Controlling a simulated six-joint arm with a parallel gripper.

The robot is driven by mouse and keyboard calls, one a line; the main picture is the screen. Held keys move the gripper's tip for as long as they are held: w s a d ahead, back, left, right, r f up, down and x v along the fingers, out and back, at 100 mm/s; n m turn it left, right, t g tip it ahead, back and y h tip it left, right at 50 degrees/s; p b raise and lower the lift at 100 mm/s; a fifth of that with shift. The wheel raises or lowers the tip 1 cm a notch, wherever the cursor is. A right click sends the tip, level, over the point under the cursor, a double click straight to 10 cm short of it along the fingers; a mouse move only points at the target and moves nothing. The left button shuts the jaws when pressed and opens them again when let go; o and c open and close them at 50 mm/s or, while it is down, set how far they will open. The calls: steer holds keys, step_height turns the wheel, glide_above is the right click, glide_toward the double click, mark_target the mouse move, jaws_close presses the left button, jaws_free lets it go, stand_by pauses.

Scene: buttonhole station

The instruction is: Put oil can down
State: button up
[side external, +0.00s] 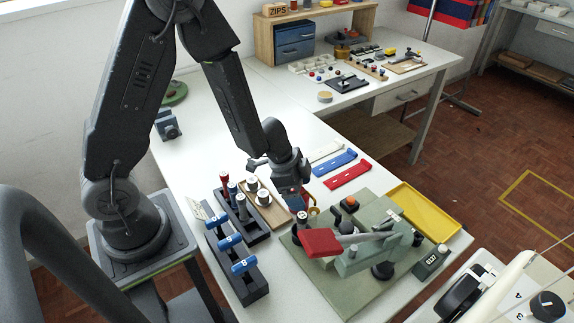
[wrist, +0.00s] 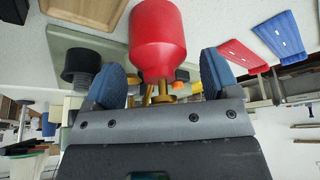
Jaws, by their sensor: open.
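The oil can, a red rounded body with brass parts, shows in the wrist view (wrist: 165,40). My gripper (wrist: 162,78) has its two blue-padded fingers spread on either side of the can's brass end, with gaps visible. In the side external view my gripper (side external: 298,192) is low over the table, at the back left edge of the green base plate (side external: 381,299). Only a little red and brass of the can shows beside the fingers there. Its underside is hidden, so I cannot tell what it rests on.
A press with a red lever (side external: 320,242) stands on the green plate, just in front of my gripper. A rack of blue-handled tools (side external: 244,288) and a wooden board (side external: 272,213) lie to the left. Red (side external: 348,175) and blue strips lie behind. The yellow tray (side external: 424,213) is empty.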

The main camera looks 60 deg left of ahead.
steer(key=shift+v, duration=5.5)
steer(key=s+d+r+n+t+y, duration=0.2)
steer(key=s+d+r+n+y, duration=0.1)
steer(key=s+r+n, duration=0.6)
steer(key=v, duration=0.7)
steer(key=shift+s, duration=0.35)
steer(key=shift+d+r, duration=0.1)
steer(key=shift+c, duration=0.5)
